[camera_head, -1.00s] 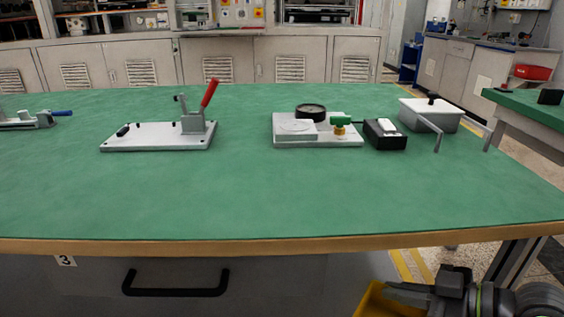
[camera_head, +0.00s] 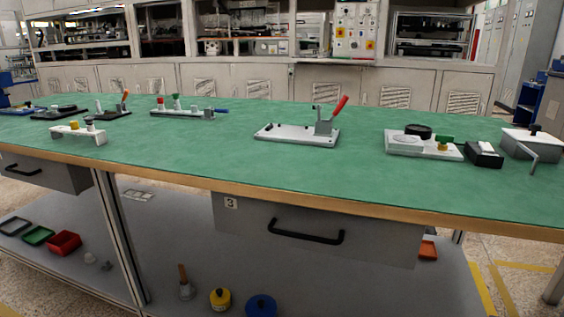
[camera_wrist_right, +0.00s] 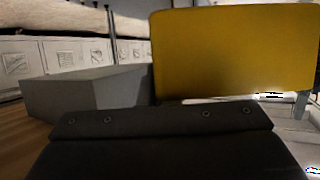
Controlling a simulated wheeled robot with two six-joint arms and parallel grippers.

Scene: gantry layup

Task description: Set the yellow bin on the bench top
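The yellow bin (camera_wrist_right: 235,52) fills the upper right of the right wrist view, close beyond the dark body of my right gripper (camera_wrist_right: 160,118). The fingertips do not show there, but the bin sits at the gripper as if held by its wall. The bin is not visible in the head view now. The green bench top (camera_head: 215,160) with its wooden front edge spans the head view. Its front middle stretch is bare. My left gripper is in neither current view.
On the bench stand a white plate with a red-handled clamp (camera_head: 300,133), a gauge fixture (camera_head: 422,145), a black box (camera_head: 484,154), a grey lidded box (camera_head: 528,145) and a white bracket (camera_head: 80,134). A drawer (camera_head: 310,228) hangs below. The lower shelf (camera_head: 390,290) holds small items.

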